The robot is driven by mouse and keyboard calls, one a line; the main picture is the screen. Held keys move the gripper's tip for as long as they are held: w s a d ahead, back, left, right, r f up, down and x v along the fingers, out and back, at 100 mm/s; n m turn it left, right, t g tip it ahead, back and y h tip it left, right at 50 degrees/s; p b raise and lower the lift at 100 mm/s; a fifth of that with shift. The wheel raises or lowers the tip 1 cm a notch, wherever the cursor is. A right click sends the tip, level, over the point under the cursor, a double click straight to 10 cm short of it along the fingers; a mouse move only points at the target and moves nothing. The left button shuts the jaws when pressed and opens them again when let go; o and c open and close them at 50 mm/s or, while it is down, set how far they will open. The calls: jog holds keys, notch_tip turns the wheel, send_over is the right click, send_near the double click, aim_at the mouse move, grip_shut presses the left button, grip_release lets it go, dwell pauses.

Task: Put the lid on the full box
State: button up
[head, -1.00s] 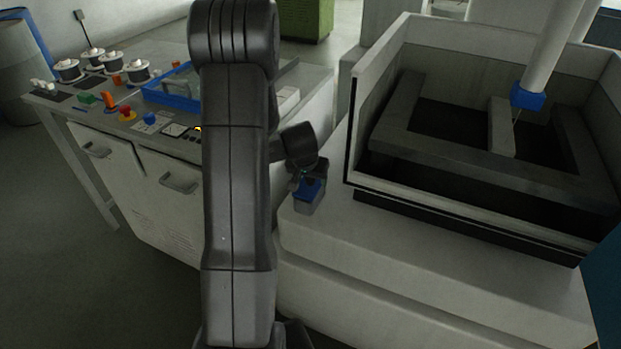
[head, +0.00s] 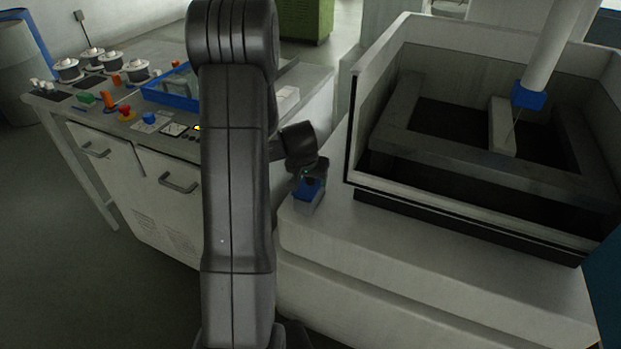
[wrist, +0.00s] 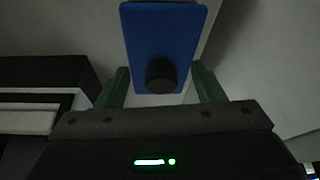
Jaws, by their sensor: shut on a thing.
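A blue lid (wrist: 163,35) with a round black knob (wrist: 161,75) fills the upper middle of the wrist view. My gripper (wrist: 160,88) has its green fingers on either side of the lid's near end, shut on it. In the head view, the blue lid (head: 309,188) shows under my gripper (head: 306,172), at the top of a small grey box (head: 307,205). The box stands on the pale machine ledge. My gripper partly hides the lid and box. I cannot tell whether the lid is fully seated, and the box's contents are hidden.
A walled machine tank (head: 470,215) rises close to the right of the box. On the left, a bench (head: 300,75) holds a blue tray (head: 165,95), spools and several small parts. The ledge (head: 400,245) in front of the tank is clear.

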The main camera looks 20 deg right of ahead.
jog(key=shift+f+b, duration=0.45)
jog(key=shift+b, duration=0.2)
jog(key=o, duration=1.1)
jog(key=shift+c, duration=0.2)
jog(key=shift+r, duration=0.1)
jog(key=v, duration=1.3)
jog(key=shift+r, duration=0.25)
jog(key=shift+f, duration=0.1)
jog(key=x, duration=1.3)
jog(key=shift+f, duration=0.25)
